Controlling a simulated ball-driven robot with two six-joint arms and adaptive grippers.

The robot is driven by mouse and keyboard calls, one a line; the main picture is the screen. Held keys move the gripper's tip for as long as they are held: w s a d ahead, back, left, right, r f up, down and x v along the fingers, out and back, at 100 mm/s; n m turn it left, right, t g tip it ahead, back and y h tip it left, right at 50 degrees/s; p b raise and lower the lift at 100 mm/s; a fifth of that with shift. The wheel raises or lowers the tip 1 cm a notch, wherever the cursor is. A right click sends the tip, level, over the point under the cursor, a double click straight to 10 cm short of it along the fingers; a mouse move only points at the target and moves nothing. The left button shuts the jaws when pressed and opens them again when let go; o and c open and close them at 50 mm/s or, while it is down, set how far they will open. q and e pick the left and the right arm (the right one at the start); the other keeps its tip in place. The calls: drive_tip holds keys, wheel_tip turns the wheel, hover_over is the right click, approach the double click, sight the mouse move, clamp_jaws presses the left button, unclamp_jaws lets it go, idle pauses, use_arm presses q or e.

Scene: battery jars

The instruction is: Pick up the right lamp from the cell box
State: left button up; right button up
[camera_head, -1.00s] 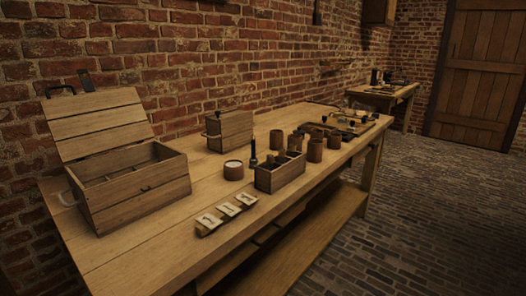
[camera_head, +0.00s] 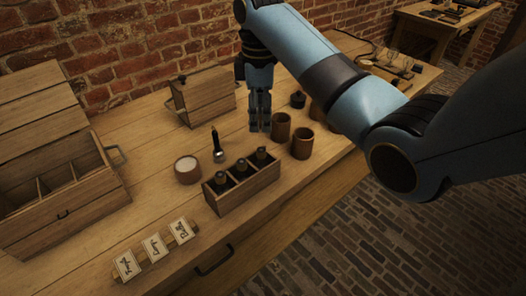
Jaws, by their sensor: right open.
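A small open wooden box (camera_head: 243,198), which looks like the cell box, stands at the middle of the bench. Three dark, knob-topped things stand in a row in it; I cannot tell for sure that they are lamps. The rightmost one (camera_head: 262,157) is at the box's far right end. My right gripper (camera_head: 260,129) points down, open and empty, behind the box's right end and left of the brown jars. My right arm comes in from the right and hides part of the bench. My left gripper is out of view.
Brown jars (camera_head: 302,143) stand right of the box. A pale-topped round pot (camera_head: 188,170) and a dark upright tool (camera_head: 217,147) stand behind-left. A lidded box (camera_head: 203,98), an open compartment chest (camera_head: 62,195) and marked cards (camera_head: 155,247) are further left.

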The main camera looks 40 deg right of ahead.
sight(261, 150)
wheel_tip(261, 150, down, 4)
drive_tip(key=shift+w+a+f, duration=0.1)
drive_tip(key=shift+w+f, duration=0.05)
drive_tip(key=shift+f, duration=0.05)
drive_tip(key=f, duration=0.5)
drive_tip(key=shift+d+f+p, duration=0.2)
drive_tip(key=shift+f+p, duration=0.1)
drive_tip(key=shift+f, duration=0.05)
drive_tip(key=shift+s, duration=0.2)
drive_tip(key=shift+c, duration=0.4)
clamp_jaws()
